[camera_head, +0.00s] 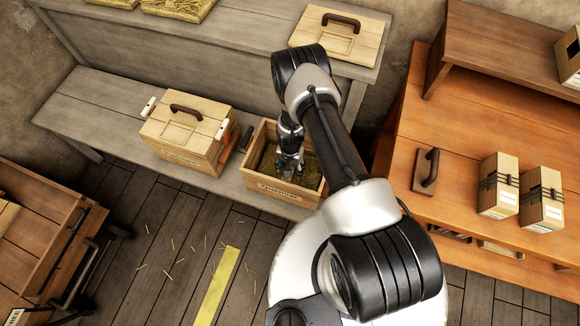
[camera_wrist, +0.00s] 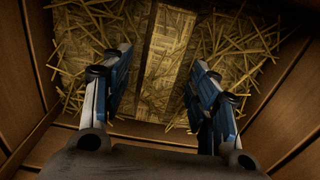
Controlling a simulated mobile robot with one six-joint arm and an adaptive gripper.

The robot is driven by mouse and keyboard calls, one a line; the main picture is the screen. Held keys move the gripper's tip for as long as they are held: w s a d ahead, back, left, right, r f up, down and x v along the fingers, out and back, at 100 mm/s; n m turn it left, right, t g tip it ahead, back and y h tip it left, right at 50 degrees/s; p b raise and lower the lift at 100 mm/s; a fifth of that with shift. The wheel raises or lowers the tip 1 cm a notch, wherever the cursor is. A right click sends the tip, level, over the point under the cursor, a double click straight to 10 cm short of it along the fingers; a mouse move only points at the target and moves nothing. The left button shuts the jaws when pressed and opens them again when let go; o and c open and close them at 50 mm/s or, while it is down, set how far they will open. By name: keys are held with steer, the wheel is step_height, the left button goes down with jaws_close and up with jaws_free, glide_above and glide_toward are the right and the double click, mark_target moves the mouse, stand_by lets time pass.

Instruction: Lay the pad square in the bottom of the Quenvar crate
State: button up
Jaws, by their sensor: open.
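An open wooden crate (camera_head: 280,188) stands on the low grey bench, with a label on its front too small to read surely. My gripper (camera_head: 289,160) reaches down inside it. In the wrist view, a straw pad (camera_wrist: 78,50) lies in the crate between the wooden walls, with loose stalks at its edges. A smoother, flatter band (camera_wrist: 165,55) runs across its middle. My gripper (camera_wrist: 160,65) is open, its two fingers apart on either side of this band. I cannot tell whether the fingertips touch the straw. The pad's near edge is partly hidden by the gripper.
A lidded crate (camera_head: 186,138) with a dark handle stands just left of the open crate. More straw pads (camera_head: 180,8) and a handled lid (camera_head: 340,38) lie on the upper shelf. An orange workbench (camera_head: 400,165) with two boxes (camera_head: 498,185) is at right.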

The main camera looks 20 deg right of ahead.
step_height(320, 180, up, 48)
steer(key=n+t+p, duration=0.2)
steer(key=n+p, duration=0.1)
steer(key=p, duration=0.1)
steer(key=s+r+n+t, duration=0.1)
steer(key=s+r+n, duration=0.1)
steer(key=s+r, duration=0.6)
steer(key=s+r+n+t, duration=0.1)
steer(key=s+r+n, duration=0.1)
steer(key=s+r, duration=0.5)
steer(key=s, duration=0.6)
steer(key=shift+s+r+t, duration=0.25)
steer(key=shift+r+t, duration=0.05)
steer(key=shift+r, duration=0.1)
steer(key=shift+c, duration=0.5)
